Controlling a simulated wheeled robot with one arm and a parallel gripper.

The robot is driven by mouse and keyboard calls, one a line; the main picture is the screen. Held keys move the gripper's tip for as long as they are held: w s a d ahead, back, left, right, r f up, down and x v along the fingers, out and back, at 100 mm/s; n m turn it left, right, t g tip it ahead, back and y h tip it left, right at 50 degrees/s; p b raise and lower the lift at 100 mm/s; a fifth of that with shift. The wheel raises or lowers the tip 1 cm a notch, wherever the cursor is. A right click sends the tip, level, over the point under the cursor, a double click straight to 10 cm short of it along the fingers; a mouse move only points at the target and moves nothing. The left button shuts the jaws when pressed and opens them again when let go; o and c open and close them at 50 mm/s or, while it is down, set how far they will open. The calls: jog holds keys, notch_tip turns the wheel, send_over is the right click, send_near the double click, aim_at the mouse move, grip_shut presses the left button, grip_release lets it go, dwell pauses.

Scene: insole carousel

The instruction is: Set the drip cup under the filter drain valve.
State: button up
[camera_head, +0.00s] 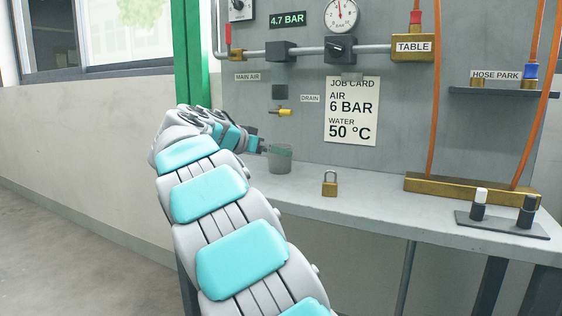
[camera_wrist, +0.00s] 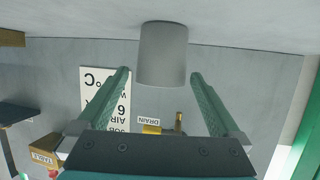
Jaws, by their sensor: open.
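The drip cup (camera_head: 279,163) is a grey, slightly tapered cup standing upright on the bench, below the drain valve in the head view. The filter drain valve (camera_head: 284,112) is a small brass fitting on the wall panel, beside the DRAIN label. My gripper (camera_head: 270,149) is at the cup, with its fingers partly hidden in the head view. In the upside-down wrist view, my gripper (camera_wrist: 160,73) is open, with one green finger on each side of the cup (camera_wrist: 162,55). Gaps show between cup and fingers. The valve (camera_wrist: 179,119) shows behind the gripper body there.
A brass padlock (camera_head: 330,184) stands on the bench (camera_head: 365,195) to the right of the cup. Farther right are a brass block (camera_head: 470,193) with orange hoses and a dark tray (camera_head: 503,226) with two fittings. A job card (camera_head: 351,111) hangs on the panel.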

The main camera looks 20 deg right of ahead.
jog(key=x, duration=0.4)
jog(key=shift+w+d, duration=0.2)
jog(key=shift+d, duration=0.1)
jog(key=shift+c, duration=0.2)
jog(key=shift+a, duration=0.1)
jog(key=c, duration=1.2)
